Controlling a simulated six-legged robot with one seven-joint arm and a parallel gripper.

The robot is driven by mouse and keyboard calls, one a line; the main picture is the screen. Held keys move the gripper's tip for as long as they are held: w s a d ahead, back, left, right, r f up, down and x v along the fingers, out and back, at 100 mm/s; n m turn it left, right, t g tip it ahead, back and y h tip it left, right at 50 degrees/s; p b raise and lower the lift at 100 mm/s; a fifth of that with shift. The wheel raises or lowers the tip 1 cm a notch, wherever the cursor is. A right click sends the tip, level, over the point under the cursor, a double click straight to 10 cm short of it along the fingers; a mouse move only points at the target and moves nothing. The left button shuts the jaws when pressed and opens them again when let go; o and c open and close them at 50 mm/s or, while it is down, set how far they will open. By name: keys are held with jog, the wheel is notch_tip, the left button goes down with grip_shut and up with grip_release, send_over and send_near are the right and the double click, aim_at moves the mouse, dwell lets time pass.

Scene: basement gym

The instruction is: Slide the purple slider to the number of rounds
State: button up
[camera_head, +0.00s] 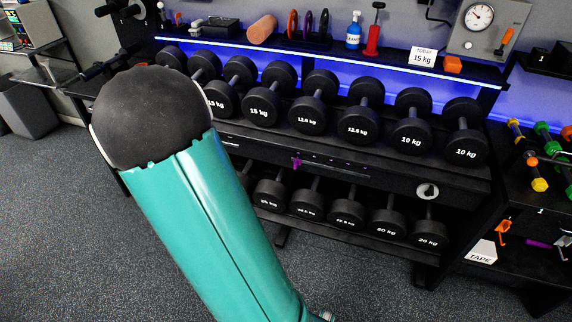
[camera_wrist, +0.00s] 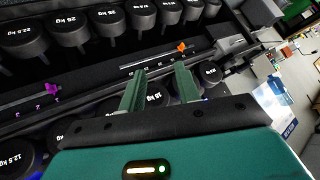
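The purple slider (camera_head: 297,162) sits on the dark rail (camera_head: 350,172) between the two dumbbell rows, towards the left end of a line of small purple marks. In the head view my gripper is hidden. I see no readable number of rounds.
An orange slider (camera_wrist: 182,47) stands in a slot on the rail beyond my fingers. Dumbbells (camera_head: 312,103) fill the rows above and below the rail. A "TODAY 15 kg" card (camera_head: 423,57) and a dial box (camera_head: 487,28) are on top. Floor (camera_head: 60,220) is clear at left.

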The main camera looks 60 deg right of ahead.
jog(key=s+d+f+m+g+h, duration=0.1)
jog(key=s+d+f+m+h, duration=0.15)
jog(key=d+f, duration=0.5)
jog(key=m+g+h, duration=0.2)
jog(key=g+h, duration=0.2)
jog(key=h, duration=0.6)
send_near(295, 166)
jog(key=shift+n+y, duration=0.25)
jog(key=d, duration=0.3)
jog(key=w+d, duration=0.1)
jog(key=d, duration=0.5)
jog(key=shift+w+d+r, duration=0.25)
jog(key=shift+w+d, duration=0.05)
jog(key=shift+c, duration=0.4)
grip_shut()
